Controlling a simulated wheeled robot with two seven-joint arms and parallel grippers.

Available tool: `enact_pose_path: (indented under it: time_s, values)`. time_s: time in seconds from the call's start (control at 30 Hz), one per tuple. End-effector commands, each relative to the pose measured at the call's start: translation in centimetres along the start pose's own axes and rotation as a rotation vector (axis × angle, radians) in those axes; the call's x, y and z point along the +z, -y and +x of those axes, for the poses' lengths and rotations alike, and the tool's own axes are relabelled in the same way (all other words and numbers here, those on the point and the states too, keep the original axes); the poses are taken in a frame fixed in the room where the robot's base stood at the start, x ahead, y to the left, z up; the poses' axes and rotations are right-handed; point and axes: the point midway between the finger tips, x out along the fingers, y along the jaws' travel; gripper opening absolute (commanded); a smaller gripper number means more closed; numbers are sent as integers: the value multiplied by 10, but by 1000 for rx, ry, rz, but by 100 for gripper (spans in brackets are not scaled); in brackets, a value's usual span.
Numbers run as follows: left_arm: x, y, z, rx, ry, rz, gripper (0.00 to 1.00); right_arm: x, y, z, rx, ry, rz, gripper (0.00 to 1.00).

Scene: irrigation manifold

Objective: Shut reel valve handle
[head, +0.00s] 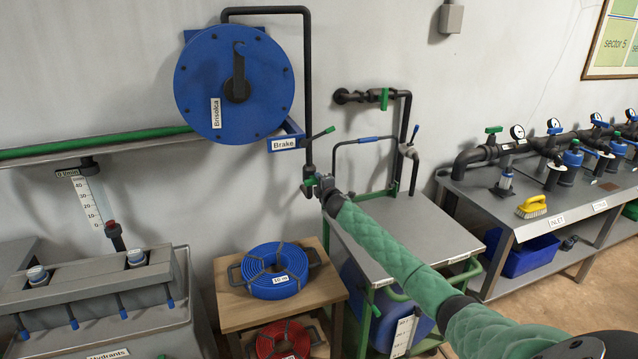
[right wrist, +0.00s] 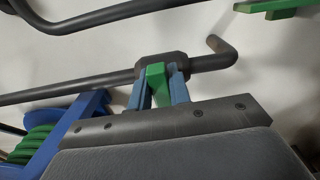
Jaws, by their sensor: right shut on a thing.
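The reel valve (head: 309,168) sits low on the dark pipe that loops over and down beside the blue hose reel (head: 205,85). My right gripper (head: 318,186) reaches in from the lower right and is at this valve, covering most of its handle. In the right wrist view the green valve handle (right wrist: 156,80) stands between the two blue-grey fingers (right wrist: 158,88), which are shut on it. The handle lies across the dark pipe there, in front of the valve body (right wrist: 162,66). My left gripper is in neither view.
A steel-topped cart (head: 425,235) with a blue-gripped push bar stands below my right arm. A wooden stand (head: 238,312) holds a blue hose coil (head: 275,290). A manifold bench (head: 500,195) is at right.

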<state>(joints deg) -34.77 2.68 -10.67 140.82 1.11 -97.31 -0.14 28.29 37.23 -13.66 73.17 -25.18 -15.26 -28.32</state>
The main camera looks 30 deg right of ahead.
Motion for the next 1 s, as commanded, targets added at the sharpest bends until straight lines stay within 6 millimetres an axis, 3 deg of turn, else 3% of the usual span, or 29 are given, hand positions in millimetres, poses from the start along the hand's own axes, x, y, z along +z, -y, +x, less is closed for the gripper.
enact_pose_path:
  time_s: [0.3, 0.77, 0.8, 0.87, 1.0]
  values:
    - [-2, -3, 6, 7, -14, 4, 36, 2, 2, 0, -1, 3, 94, 0]
    - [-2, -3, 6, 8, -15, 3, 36, 2, 4, 0, -3, 3, 106, 0]
    - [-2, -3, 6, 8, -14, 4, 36, 1, 4, 0, -3, 3, 106, 24]
    - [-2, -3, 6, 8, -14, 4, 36, 1, 4, 0, -3, 3, 106, 36]
    - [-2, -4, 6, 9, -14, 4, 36, 1, 3, 0, -2, 2, 106, 40]
